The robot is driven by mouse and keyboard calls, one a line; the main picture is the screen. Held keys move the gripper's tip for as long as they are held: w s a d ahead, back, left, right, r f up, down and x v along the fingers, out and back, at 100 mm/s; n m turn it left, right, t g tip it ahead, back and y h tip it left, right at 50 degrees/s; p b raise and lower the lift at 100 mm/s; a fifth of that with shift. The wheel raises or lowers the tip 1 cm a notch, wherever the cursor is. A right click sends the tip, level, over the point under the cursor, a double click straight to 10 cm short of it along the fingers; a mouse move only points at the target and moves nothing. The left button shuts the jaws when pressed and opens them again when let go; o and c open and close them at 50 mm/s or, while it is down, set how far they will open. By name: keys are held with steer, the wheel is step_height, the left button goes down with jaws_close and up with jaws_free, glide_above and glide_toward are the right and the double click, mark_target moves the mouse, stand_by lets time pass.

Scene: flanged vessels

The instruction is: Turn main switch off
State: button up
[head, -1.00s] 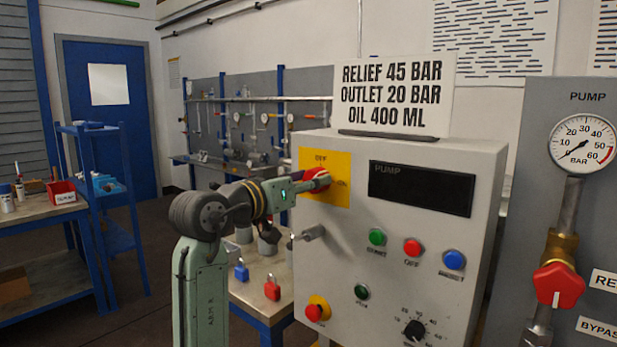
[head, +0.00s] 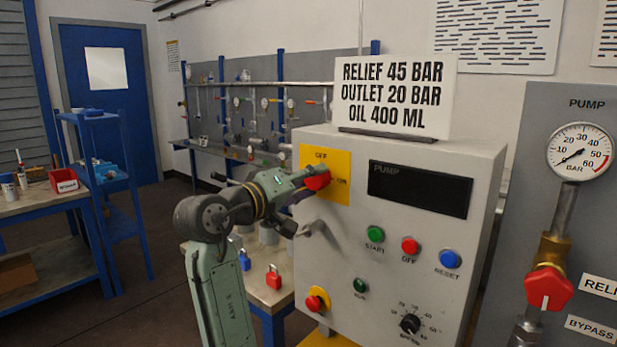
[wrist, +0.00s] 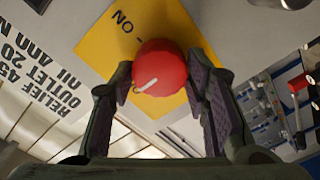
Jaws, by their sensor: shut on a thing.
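The main switch is a round red knob (head: 318,181) on a yellow plate (head: 339,162) at the upper left of the grey control cabinet. The plate reads OFF above the knob and ON to its right. My gripper (head: 310,180) is shut on the knob from the left. In the wrist view, the red knob (wrist: 162,65) sits between the two dark fingers of my gripper (wrist: 163,82). The fingers hide part of the knob in the head view.
The cabinet also bears a green start button (head: 375,234), a red off button (head: 410,246), a blue reset button (head: 450,259) and a red emergency button (head: 314,303). A grey handle (head: 314,228) juts out just below my gripper.

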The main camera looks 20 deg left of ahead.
steer(key=shift+r, duration=0.1)
stand_by(0.3)
steer(key=o, duration=1.2)
steer(key=shift+c, duration=0.2)
steer(key=v, duration=1.2)
